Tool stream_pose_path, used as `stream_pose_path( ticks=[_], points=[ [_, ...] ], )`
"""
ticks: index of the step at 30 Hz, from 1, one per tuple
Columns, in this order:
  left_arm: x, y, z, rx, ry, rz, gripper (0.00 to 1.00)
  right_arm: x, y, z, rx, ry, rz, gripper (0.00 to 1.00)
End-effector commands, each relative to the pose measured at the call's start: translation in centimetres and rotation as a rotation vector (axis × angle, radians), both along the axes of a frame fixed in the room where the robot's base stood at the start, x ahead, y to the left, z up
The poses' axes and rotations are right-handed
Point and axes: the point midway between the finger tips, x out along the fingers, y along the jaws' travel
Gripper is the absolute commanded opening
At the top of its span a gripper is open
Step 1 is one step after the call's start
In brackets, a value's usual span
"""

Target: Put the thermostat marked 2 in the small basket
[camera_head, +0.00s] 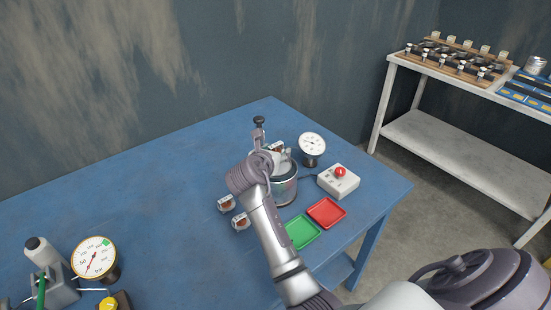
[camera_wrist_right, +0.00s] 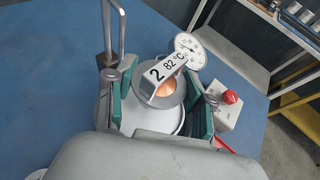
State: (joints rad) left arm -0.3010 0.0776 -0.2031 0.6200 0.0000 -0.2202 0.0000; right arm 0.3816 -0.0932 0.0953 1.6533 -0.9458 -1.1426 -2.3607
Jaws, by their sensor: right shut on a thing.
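The thermostat marked 2 (camera_wrist_right: 165,72), with a white "2 82 °C" label and a copper-coloured part, is between the fingers of my right gripper (camera_wrist_right: 160,98). In the head view my right gripper (camera_head: 274,153) is shut on it, over or beside a metal pot (camera_head: 286,190). The pot's pale inside (camera_wrist_right: 150,117) shows below the thermostat in the wrist view. A bent metal rod (camera_wrist_right: 108,45) rises beside the gripper; I cannot tell whether it belongs to the small basket. No basket shows clearly. My left gripper is not in view.
Two more labelled thermostats (camera_head: 226,203) (camera_head: 240,221) lie on the blue table (camera_head: 150,210). A green tray (camera_head: 302,232), red tray (camera_head: 327,212), dial gauge (camera_head: 312,145) and red-button box (camera_head: 338,181) stand near the pot. A tester with a gauge (camera_head: 94,258) is at lower left.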

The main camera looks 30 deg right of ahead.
Motion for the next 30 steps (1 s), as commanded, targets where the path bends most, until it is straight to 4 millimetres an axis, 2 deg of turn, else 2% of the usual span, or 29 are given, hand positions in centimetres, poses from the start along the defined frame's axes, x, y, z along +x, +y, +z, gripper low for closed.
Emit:
stream_pose_path(
  ticks=[1,4,17,18,21,30],
  points=[
    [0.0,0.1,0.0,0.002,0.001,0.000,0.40,-0.1,0.1,-1.0,0.002,0.004,0.000,0.17],
    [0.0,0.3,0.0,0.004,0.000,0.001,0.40,-0.1,0.1,-2.2,0.002,0.003,0.000,0.17],
    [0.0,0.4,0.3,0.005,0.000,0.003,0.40,0.0,0.0,-2.7,0.000,0.001,0.001,0.17],
    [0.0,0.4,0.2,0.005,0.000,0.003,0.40,0.0,0.0,-2.7,0.001,0.000,0.001,0.60],
    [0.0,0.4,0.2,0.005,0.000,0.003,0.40,0.0,0.0,-2.7,0.001,0.000,0.001,0.77],
    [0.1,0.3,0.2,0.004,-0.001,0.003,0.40,0.0,0.0,-2.7,0.001,0.000,0.001,0.78]
  ],
)
